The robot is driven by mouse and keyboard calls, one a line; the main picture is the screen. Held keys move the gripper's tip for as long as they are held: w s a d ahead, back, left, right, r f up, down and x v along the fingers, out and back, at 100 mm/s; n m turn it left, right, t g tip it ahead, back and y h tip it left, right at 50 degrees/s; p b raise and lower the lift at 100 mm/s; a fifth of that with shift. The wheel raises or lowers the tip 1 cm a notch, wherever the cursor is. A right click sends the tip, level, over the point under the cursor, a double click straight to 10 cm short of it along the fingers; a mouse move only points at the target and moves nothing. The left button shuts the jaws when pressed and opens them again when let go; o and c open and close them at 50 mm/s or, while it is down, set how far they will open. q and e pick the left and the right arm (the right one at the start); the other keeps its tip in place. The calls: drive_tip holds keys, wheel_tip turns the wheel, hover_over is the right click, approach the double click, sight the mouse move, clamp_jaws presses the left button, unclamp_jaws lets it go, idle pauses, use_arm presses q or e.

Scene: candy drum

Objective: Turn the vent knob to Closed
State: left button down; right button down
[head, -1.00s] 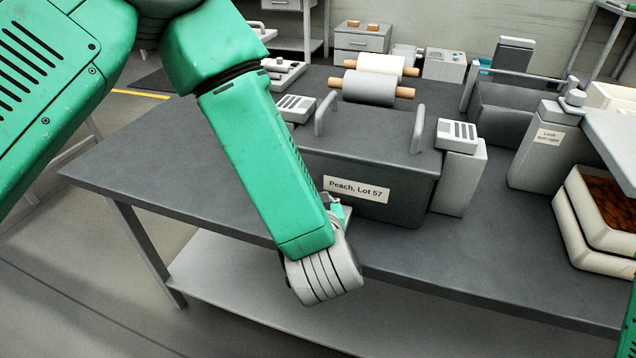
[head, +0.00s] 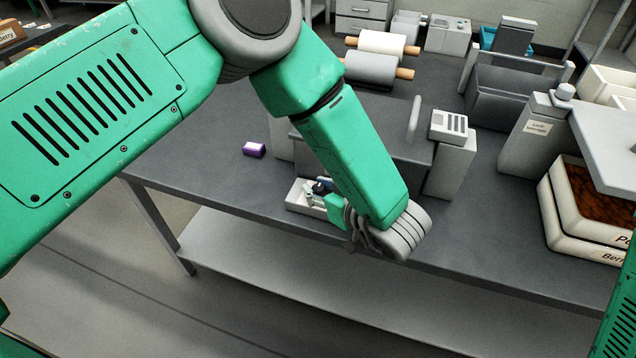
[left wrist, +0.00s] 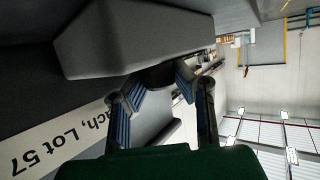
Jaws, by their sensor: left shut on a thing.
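My left gripper (head: 322,188) is low at the front of the dark machine (head: 385,140), beside a pale grey box (head: 300,197) near the table's front edge. In the left wrist view its two blue-padded fingers (left wrist: 157,80) are shut on a dark round knob (left wrist: 157,73) that sticks out from a grey housing (left wrist: 140,38). The knob's markings and pointer direction are hidden. The label reading Lot 57 (left wrist: 70,128) appears upside down beside the fingers. My right gripper is out of view; only part of my right arm shows at the right edge.
Rollers (head: 375,68) stand behind. A grey box with a slotted top (head: 449,126) stands to the right. Stacked cream trays (head: 565,230) with brown contents sit at far right.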

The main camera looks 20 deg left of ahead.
use_arm(q)
drive_tip(key=shift+s+d+f, duration=0.1)
drive_tip(key=shift+f, duration=0.1)
drive_tip(key=c, duration=1.6)
unclamp_jaws()
drive_tip(key=shift+r, duration=0.1)
drive_tip(key=shift+d+r, duration=0.1)
drive_tip(key=shift+d, duration=0.05)
drive_tip(key=shift+d+r, duration=0.1)
drive_tip(key=shift+d, duration=0.1)
drive_tip(key=v, duration=1)
drive_tip(key=shift+s+d, duration=0.25)
drive_tip(key=shift+d, duration=0.05)
drive_tip(key=shift+s+d+r, duration=0.15)
drive_tip(key=shift+s+d, duration=0.05)
drive_tip(key=shift+d, duration=0.05)
